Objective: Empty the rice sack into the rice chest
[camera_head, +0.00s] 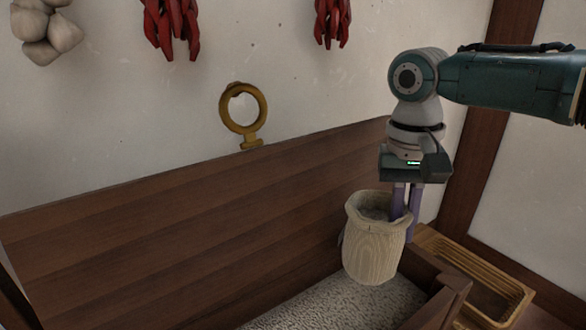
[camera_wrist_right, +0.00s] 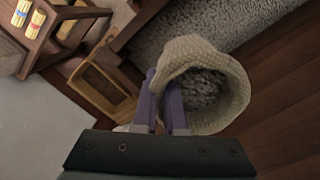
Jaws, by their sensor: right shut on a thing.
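The rice sack (camera_head: 374,252) is a pale woven bag with an open, rolled mouth. My right gripper (camera_head: 406,212) is shut on its rim and holds it upright over the rice chest. In the right wrist view the sack (camera_wrist_right: 238,88) hangs beside the purple fingers (camera_wrist_right: 165,105), with grainy grey contents inside. The rice chest has a raised brown wooden lid (camera_head: 190,230) at the back. A pale speckled bed of rice (camera_head: 330,304) shows inside, below the sack; it also shows in the right wrist view (camera_wrist_right: 180,32). My left gripper is out of view.
A light wooden tray (camera_head: 480,285) lies right of the chest, beyond its corner (camera_head: 452,290). In the right wrist view a small wooden stand (camera_wrist_right: 50,35) holds tied bundles.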

